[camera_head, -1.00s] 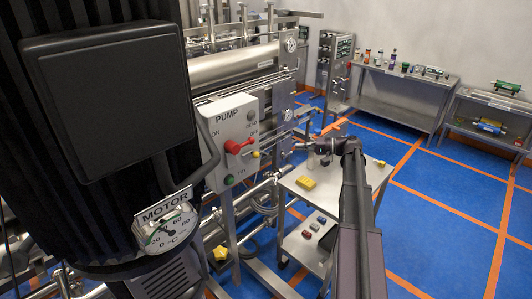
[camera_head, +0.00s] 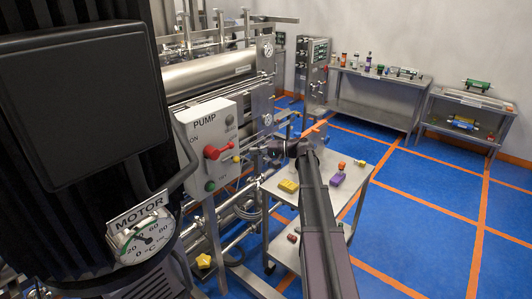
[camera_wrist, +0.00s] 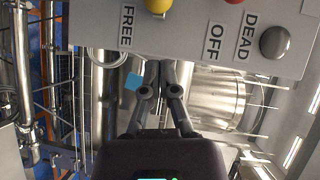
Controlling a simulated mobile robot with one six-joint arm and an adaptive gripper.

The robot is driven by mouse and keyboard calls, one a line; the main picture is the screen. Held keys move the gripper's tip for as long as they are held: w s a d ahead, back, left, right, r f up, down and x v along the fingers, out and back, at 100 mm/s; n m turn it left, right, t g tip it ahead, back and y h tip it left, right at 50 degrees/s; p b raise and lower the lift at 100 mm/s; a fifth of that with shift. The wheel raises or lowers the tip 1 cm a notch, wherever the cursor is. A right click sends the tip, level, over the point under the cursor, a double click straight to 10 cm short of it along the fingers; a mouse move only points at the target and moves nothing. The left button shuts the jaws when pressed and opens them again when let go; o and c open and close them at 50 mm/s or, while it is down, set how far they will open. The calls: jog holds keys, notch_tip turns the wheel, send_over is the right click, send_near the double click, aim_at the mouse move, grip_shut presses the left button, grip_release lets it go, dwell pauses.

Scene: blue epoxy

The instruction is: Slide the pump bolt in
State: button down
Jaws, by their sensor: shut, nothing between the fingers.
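The grey pump box (camera_head: 209,120) has a red lever (camera_head: 217,150), a green button (camera_head: 210,186) and a small yellow knob (camera_head: 236,159) at its lower right. I cannot tell surely which part is the bolt. In the wrist view the box's panel (camera_wrist: 190,40) fills the top, with labels FREE, OFF and DEAD. The yellow knob (camera_wrist: 157,5) there is cut by the top edge, beside FREE. My gripper (camera_wrist: 158,68) is shut and empty, its tips close below the panel edge in the picture, apart from the knob. The head view shows my gripper (camera_head: 258,152) right of the box.
A steel cart (camera_head: 335,205) beneath my arm carries a yellow block (camera_head: 288,186) and a purple block (camera_head: 337,180). Pipes (camera_head: 225,215) run below the box. The motor gauge (camera_head: 140,237) is at front left. Blue floor (camera_head: 420,220) is free at right.

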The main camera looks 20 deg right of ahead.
aim_at(226, 161)
jog(key=shift+s+a+f+b, duration=0.1)
jog(key=shift+s+a+f, duration=0.05)
jog(key=shift+a, duration=0.5)
jog(key=shift+s+a+f+b, duration=0.1)
jog(key=shift+s+a, duration=0.1)
jog(key=shift+a, duration=0.4)
jog(key=shift+s+a+f+b, duration=0.1)
jog(key=shift+s+a+f, duration=0.05)
jog(key=shift+a, duration=0.5)
jog(key=shift+a, duration=0.1)
jog(key=s+a, duration=0.2)
jog(key=a, duration=0.1)
jog(key=shift+a, duration=0.3)
jog(key=shift+w, duration=0.1)
jog(key=shift+d, duration=0.15)
